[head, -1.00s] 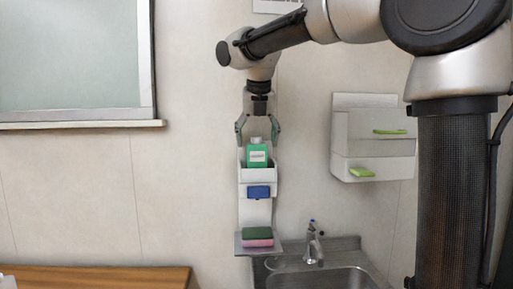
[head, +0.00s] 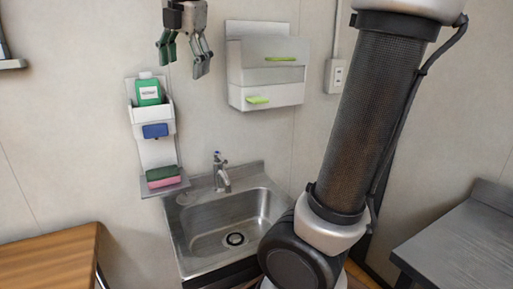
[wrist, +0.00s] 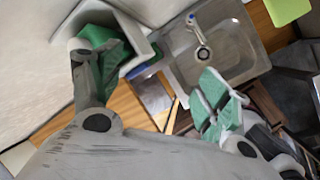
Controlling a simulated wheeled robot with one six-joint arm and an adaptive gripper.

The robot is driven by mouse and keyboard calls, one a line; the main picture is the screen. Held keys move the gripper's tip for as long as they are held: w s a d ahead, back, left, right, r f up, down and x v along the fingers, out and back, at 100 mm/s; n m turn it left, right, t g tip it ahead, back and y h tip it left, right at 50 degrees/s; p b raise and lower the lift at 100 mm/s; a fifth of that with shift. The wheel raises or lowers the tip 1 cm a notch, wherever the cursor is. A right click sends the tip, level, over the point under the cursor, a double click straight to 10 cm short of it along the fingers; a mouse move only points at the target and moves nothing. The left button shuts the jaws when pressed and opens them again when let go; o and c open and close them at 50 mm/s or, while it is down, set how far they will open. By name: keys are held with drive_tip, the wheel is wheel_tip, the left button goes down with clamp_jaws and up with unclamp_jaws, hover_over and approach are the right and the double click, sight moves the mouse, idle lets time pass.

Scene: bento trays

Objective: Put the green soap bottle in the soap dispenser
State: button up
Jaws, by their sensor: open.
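The green soap bottle (head: 148,92), with a white cap and label, stands upright in the top compartment of the white wall soap dispenser (head: 152,126). My gripper (head: 182,62) is open and empty, above and to the right of the bottle, apart from it in the head view. In the wrist view my open fingers (wrist: 150,90) show at left and right with nothing held between them. The white dispenser's top (wrist: 148,47) shows behind the left finger, which partly hides the green area there.
Below the bottle are a blue item (head: 155,131) and a green and pink sponge (head: 162,177). A steel sink (head: 225,222) with a faucet (head: 221,172) lies below. A white wall box (head: 266,73) is at right; a wooden counter (head: 50,258) is at lower left.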

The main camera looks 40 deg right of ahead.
drive_tip(key=s+d+f+m, duration=0.4)
drive_tip(key=s+f+m, duration=0.5)
drive_tip(key=m, duration=0.2)
drive_tip(key=s+d+f+m, duration=0.4)
drive_tip(key=s+f+m, duration=0.5)
drive_tip(key=m, duration=0.3)
drive_tip(key=shift+s+d+f+m+y, duration=0.25)
drive_tip(key=shift+s+f+m+y, duration=0.05)
drive_tip(key=shift+f, duration=0.35)
